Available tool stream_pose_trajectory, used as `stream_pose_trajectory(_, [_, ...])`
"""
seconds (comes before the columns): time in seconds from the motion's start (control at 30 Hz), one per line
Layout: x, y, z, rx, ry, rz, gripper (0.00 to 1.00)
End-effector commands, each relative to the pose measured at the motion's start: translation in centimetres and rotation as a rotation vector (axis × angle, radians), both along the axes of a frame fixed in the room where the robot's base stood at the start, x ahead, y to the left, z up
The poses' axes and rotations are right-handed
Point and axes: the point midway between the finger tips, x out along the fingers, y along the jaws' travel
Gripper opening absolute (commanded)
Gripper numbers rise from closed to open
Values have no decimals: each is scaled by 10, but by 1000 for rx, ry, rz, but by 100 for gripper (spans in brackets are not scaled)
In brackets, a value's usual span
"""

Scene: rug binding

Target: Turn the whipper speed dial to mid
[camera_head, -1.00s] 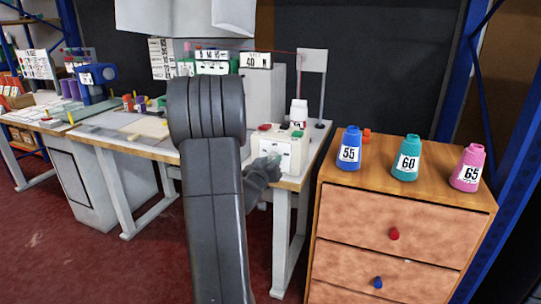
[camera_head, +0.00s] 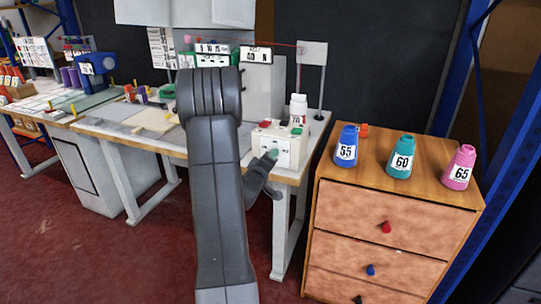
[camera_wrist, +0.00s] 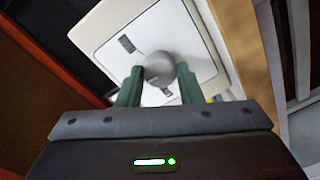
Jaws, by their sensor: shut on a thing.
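The whipper speed dial (camera_wrist: 160,68) is a round grey knob on the white face of a control box (camera_wrist: 188,30), seen in the wrist view. My gripper (camera_wrist: 159,78) has its two green fingers on either side of the knob, shut on it. Dark label marks show on the face beside the knob, too blurred to read. In the head view the white control box (camera_head: 292,153) stands at the table's right front corner, with red and green buttons on top. My gripper (camera_head: 271,154) is at its front face; the dial is hidden there.
A white bottle (camera_head: 298,108) stands behind the box. A wooden drawer cabinet (camera_head: 385,222) with blue (camera_head: 347,146), teal (camera_head: 401,157) and pink (camera_head: 459,167) cones stands to the right. The worktable (camera_head: 125,132) stretches left. Red floor is open in front.

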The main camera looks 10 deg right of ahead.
Motion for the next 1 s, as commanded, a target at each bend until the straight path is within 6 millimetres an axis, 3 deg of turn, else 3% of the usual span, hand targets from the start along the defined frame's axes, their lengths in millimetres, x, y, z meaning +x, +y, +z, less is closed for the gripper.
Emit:
stream_pose_trajectory(0.67, [0, 0, -2, -49, 37, 1, 10])
stream_pose_trajectory(0.7, [0, 0, -2, -49, 37, 1, 39])
stream_pose_trajectory(0.77, [0, 0, -2, -49, 37, 1, 50])
stream_pose_trajectory(0.8, [0, 0, -1, -49, 37, 1, 55])
stream_pose_trajectory(1.0, [0, 0, -1, -49, 35, 0, 55])
